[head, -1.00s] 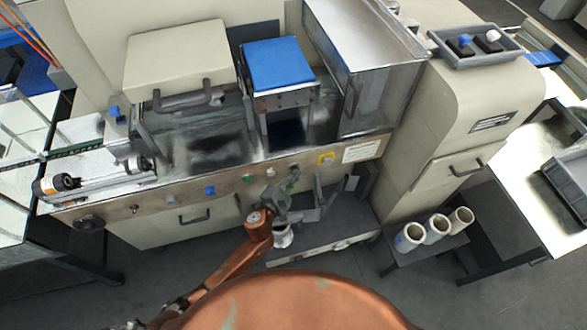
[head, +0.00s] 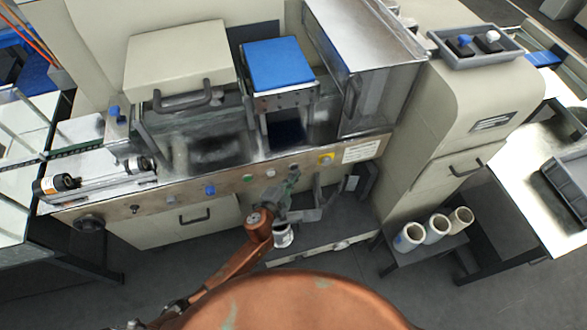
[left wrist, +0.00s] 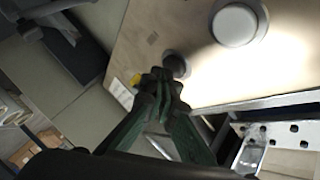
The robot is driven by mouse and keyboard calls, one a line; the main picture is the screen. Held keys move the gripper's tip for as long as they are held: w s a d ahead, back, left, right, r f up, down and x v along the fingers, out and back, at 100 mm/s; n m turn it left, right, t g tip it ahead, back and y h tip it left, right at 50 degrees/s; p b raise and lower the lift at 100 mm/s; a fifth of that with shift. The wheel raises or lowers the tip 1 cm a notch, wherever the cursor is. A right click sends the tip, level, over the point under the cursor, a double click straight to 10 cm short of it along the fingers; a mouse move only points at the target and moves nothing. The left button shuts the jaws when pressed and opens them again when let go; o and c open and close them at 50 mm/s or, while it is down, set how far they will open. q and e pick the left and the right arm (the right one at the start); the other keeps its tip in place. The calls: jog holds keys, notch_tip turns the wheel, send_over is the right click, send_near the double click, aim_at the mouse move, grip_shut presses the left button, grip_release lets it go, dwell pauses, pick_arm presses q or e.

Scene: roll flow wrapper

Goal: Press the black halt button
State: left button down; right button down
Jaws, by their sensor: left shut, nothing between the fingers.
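The black halt button (left wrist: 177,64) is a small dark round button on the machine's beige front panel. In the left wrist view it sits just past the tips of my left gripper (left wrist: 162,80), whose green fingers are shut with nothing between them. The fingertips overlap the button's lower edge in that view; I cannot tell whether they touch it. In the head view my left gripper (head: 293,178) is at the front panel, right of the white button (head: 271,173), and largely hides the black button. My right gripper is not in view.
The white button (left wrist: 235,25) is close beside the black one. A green button (head: 248,178) and a blue button (head: 210,190) are further left. A yellow-based button (head: 327,158) is to the right. An open lower bay with grey brackets is below the panel.

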pick_arm(q)
jog(key=shift+s+d, duration=0.2)
jog(key=shift+s, duration=0.25)
jog(key=shift+s, duration=0.1)
jog(key=s, duration=0.1)
jog(key=s+d, duration=0.1)
jog(key=s, duration=0.2)
jog(key=shift+s+d+p, duration=0.25)
jog(key=shift+p, duration=0.05)
dwell(0.7)
